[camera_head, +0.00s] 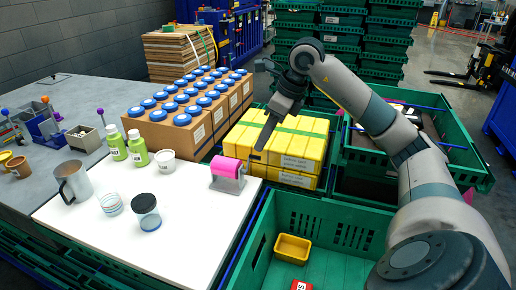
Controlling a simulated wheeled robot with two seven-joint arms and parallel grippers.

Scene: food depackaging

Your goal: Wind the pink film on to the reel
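A bright pink roll (226,167) sits on a small grey stand (228,185) at the right edge of the white board. I cannot tell whether any loose film end hangs from it. Small pink patches also show in the green crate at the right (396,101) and beside my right arm (468,196); I cannot tell what they are. My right gripper (264,132) points down over the yellow packs, above and to the right of the pink roll and apart from it. Its fingers are dark and small, and I see nothing held. My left gripper is out of view.
Yellow packs (304,152) with a green strap stand behind the roll. Boxes of blue-capped jars (172,135) stand to the left. A mug (73,182), bottles and cups stand on the white board (190,235), whose front is clear. A green crate (318,208) holds a yellow tub (292,248).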

